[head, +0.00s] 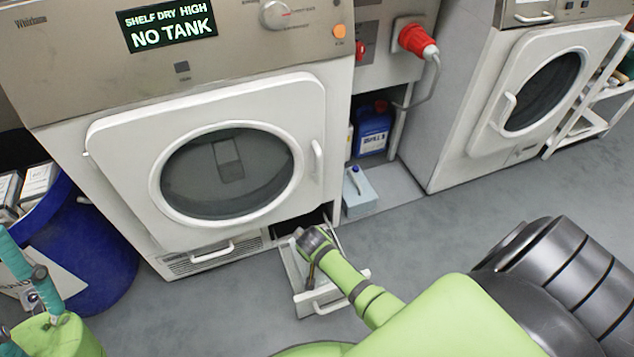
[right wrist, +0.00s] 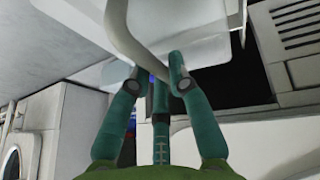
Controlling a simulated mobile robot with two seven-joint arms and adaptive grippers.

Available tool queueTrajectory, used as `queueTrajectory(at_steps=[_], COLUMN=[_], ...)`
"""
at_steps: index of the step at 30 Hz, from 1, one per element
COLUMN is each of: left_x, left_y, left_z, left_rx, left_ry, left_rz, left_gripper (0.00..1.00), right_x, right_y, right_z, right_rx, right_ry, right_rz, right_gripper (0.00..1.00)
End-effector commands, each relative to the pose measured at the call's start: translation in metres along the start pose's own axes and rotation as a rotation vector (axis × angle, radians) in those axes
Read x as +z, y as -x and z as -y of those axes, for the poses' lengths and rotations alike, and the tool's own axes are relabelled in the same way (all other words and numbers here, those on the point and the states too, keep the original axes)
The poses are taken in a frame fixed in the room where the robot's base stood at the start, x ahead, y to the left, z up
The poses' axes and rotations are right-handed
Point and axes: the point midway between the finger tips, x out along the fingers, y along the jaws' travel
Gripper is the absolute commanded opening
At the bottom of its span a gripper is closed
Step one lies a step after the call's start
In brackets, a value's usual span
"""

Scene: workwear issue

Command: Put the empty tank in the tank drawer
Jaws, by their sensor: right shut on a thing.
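The tank drawer (head: 289,262) sticks out open from the bottom of the near dryer, with its bow handle (head: 327,307) at the front. My right gripper (right wrist: 155,78) is shut on the pale bow handle at the drawer front. In the head view my right arm hides its fingers. My left gripper (head: 38,285) is at the lower left, open and empty, with its fingers apart.
The near dryer (head: 100,110) has its round door shut, and its display (head: 168,24) reads "NO TANK". A blue bin (head: 95,250) stands at the left. A blue canister (head: 371,131) stands between the two dryers. The grey floor at the right is clear.

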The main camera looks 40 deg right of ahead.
Motion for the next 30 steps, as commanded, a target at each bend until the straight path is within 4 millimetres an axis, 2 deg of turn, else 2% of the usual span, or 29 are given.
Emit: queueTrajectory(at_steps=[4,5,6,7,20,26,30], left_x=[0.001,0.001,0.001,0.001,0.001,0.001,0.001], left_y=[0.002,0.002,0.002,0.002,0.002,0.002,0.002], left_z=[0.0,0.0,0.0,0.0,0.0,0.0,0.0], left_rx=[0.0,0.0,0.0,0.0,0.001,0.001,0.001], left_ry=[0.0,0.0,0.0,0.001,-0.001,-0.001,-0.001], left_rz=[0.0,0.0,0.0,0.0,0.0,0.0,0.0], left_gripper=[0.44,0.44,0.44,0.44,0.44,0.44,0.44], right_x=[0.001,0.001,0.0,0.0,0.001,0.001,0.001], right_y=[-0.003,-0.003,-0.003,-0.003,0.001,0.024,0.049], right_z=[0.001,0.001,0.001,0.001,0.001,0.001,0.001], right_rx=[0.0,0.0,0.0,0.0,-0.001,-0.001,-0.003], right_ry=[-0.001,-0.001,-0.001,-0.001,-0.001,-0.001,-0.003], right_rz=[-0.001,-0.001,-0.001,-0.001,-0.001,-0.002,-0.003], right_gripper=[0.0,0.23,0.39,0.47,0.47,0.47,0.47])
